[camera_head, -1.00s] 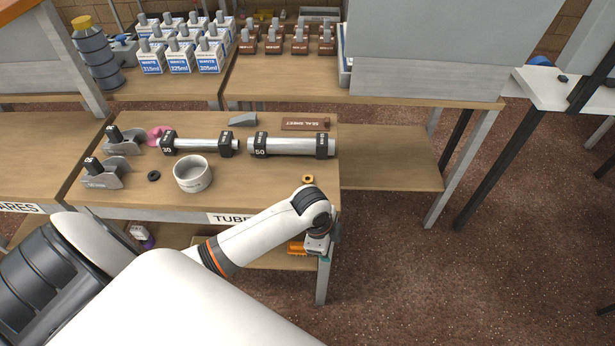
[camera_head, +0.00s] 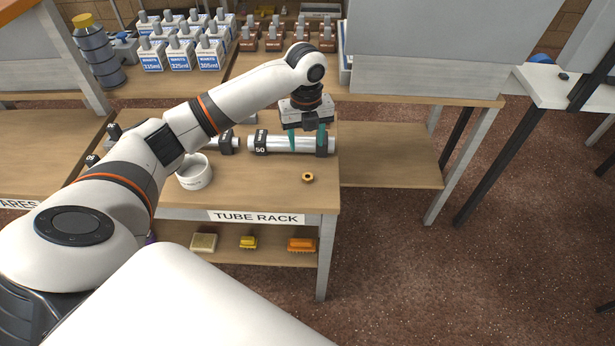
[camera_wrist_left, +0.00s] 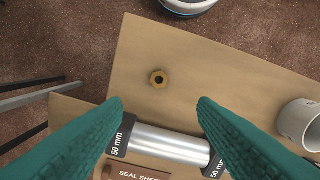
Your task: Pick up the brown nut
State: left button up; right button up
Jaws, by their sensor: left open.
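The brown nut (camera_head: 307,177) lies flat on the wooden tabletop near the front right corner. It is a small brass-brown hexagonal ring with a dark hole, and it also shows in the left wrist view (camera_wrist_left: 158,79), above and between the fingertips. My left gripper (camera_head: 308,147) is open and empty, with teal fingers pointing down. In the head view it appears above the metal tube, farther back than the nut. In the left wrist view its fingers (camera_wrist_left: 160,104) spread wide on either side of the tube. My right gripper is not seen.
A metal tube (camera_head: 282,144) with black "50" collars lies behind the nut. A white ring-shaped cup (camera_head: 194,172) stands to the left. The table's front edge bears a "TUBE RACK" label (camera_head: 255,217). The wood around the nut is clear.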

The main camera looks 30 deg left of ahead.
pick_arm(q)
send_over(307, 176)
jog(key=f, duration=0.6)
jog(key=shift+w+a+p, duration=0.15)
jog(key=shift+a+p, duration=0.1)
jog(key=shift+p, duration=0.1)
jog(key=f, duration=0.3)
jog(key=f+p, duration=0.1)
jog(key=f, duration=0.1)
jog(key=shift+d+f, duration=0.25)
jog(key=shift+f, duration=0.05)
